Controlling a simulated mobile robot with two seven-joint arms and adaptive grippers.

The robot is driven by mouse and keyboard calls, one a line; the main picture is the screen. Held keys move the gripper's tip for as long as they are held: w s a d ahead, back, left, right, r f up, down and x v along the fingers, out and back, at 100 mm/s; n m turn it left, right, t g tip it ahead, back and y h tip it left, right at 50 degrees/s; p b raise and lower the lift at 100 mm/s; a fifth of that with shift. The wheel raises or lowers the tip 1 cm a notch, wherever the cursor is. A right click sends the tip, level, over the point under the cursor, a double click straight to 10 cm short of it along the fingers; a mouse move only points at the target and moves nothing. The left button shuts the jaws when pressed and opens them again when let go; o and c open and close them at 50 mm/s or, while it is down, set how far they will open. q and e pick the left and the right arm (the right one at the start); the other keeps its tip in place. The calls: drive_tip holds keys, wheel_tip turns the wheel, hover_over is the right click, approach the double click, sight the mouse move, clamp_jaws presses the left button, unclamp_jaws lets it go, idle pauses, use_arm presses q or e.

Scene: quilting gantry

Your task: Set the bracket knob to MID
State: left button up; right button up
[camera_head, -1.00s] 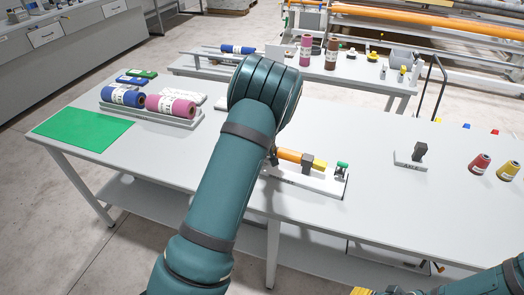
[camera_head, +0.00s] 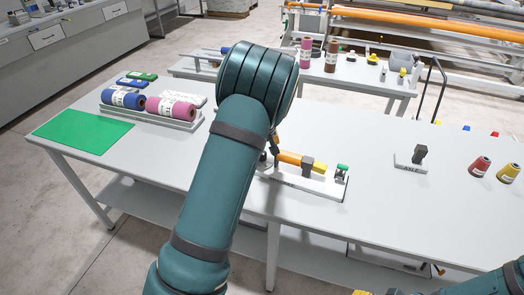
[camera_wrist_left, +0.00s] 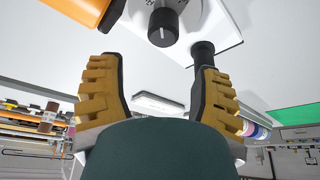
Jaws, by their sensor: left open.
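The bracket is a white base plate (camera_head: 310,183) on the near table, carrying an orange roller (camera_head: 288,158), a grey block and a green-topped part. In the left wrist view, the black round knob (camera_wrist_left: 163,27) stands on the white plate with a white pointer line; its labels are not legible. My left gripper (camera_wrist_left: 154,68) is open and empty, its yellow-padded fingers either side of the view, with the knob beyond them. In the head view my left arm hides the knob and most of this gripper. Part of my right gripper (camera_head: 364,292) shows at the bottom edge.
The orange roller (camera_wrist_left: 82,10) lies near the left finger in the wrist view, and a black post (camera_wrist_left: 203,54) is at the right finger. A grey tray (camera_head: 150,115) of spools and a green mat (camera_head: 82,129) are left.

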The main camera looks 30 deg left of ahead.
use_arm(q)
drive_tip(key=shift+r, duration=2.05)
drive_tip(key=shift+s+f, duration=0.1)
